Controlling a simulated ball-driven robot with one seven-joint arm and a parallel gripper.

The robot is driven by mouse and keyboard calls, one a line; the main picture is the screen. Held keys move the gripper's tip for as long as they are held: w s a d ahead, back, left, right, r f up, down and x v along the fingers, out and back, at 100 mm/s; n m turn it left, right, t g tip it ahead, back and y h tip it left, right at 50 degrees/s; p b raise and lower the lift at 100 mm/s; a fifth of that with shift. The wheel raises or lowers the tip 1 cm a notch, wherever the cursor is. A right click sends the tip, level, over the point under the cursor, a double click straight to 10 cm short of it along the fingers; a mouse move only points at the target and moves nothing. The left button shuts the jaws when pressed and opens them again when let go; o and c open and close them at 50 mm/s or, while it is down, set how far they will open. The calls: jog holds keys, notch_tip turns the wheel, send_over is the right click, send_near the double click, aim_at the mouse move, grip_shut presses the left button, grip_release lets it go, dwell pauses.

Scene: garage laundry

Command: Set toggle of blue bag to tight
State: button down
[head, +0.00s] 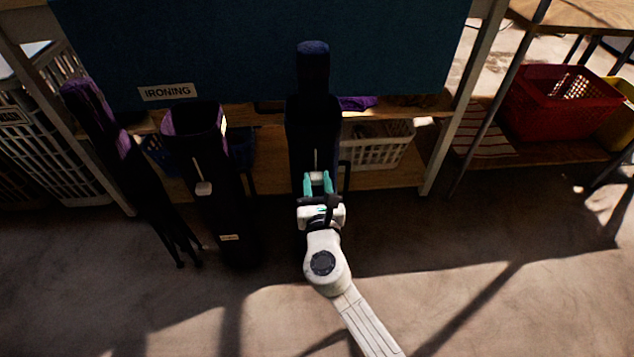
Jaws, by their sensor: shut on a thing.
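The blue bag (300,140) is a tall, very dark bag standing upright at the middle, with a rounded blue top (313,62) rising above it. A short pale cord (316,158) runs down its front to my gripper. My gripper (318,180), with teal fingers, is at the front of the bag and shut on the toggle at the cord's lower end. The fingers mostly hide the toggle, and how far it sits along the cord is hard to tell.
A dark bag with a purple lining and a white toggle (203,188) stands to the left. A leaning folded purple item (100,115) is farther left. Behind are a blue panel with an IRONING label (167,92), a white basket (378,150) and a red basket (555,100). The front floor is clear.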

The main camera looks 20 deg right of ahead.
aim_at(315, 150)
notch_tip(315, 150, up, 7)
jog(key=p, duration=0.5)
jog(key=shift+f, duration=0.15)
jog(key=c, duration=0.7)
grip_release()
jog(key=p+v, duration=0.2)
jog(key=v, duration=0.9)
jog(key=shift+w, duration=0.1)
